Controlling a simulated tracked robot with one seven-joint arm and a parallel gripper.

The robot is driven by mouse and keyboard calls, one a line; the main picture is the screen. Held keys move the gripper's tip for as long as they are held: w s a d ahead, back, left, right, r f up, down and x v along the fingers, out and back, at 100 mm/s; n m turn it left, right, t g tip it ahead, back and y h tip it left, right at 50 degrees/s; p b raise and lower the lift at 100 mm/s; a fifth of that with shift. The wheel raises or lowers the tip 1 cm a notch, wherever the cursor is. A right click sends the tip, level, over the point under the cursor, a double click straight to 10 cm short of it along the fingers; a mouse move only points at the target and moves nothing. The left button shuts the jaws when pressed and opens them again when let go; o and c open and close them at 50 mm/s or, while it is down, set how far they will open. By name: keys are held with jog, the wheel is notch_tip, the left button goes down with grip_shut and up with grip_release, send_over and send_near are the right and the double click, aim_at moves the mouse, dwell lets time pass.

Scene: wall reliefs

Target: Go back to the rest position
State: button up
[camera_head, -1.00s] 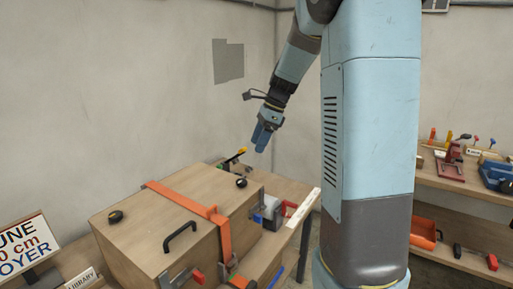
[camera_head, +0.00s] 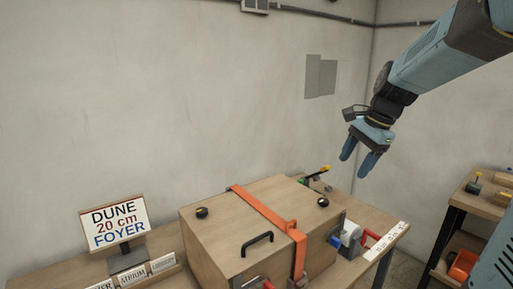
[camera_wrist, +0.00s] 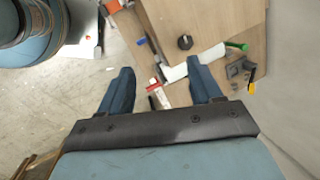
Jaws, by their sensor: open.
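My gripper (camera_head: 360,163) is open and empty, with its two blue fingers apart and pointing down. In the head view it hangs in the air above and to the right of a wooden box, clear of the table. In the wrist view the gripper (camera_wrist: 158,88) is above the table's right end, and nothing is between its fingers. My arm reaches in from the upper right of the head view.
The wooden box (camera_head: 215,229) with an orange strap (camera_head: 262,208) and black handle stands on the table (camera_head: 350,273). A shelf (camera_head: 478,203) with tools is at right.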

jog(key=s+a+n+t+h, duration=0.2)
jog(key=s+n+t+h, duration=0.1)
jog(key=s+n, duration=1)
jog(key=s, duration=0.5)
jog(key=shift+a+r+t, duration=0.15)
jog(key=shift+t, duration=0.15)
jog(key=shift+s, duration=0.1)
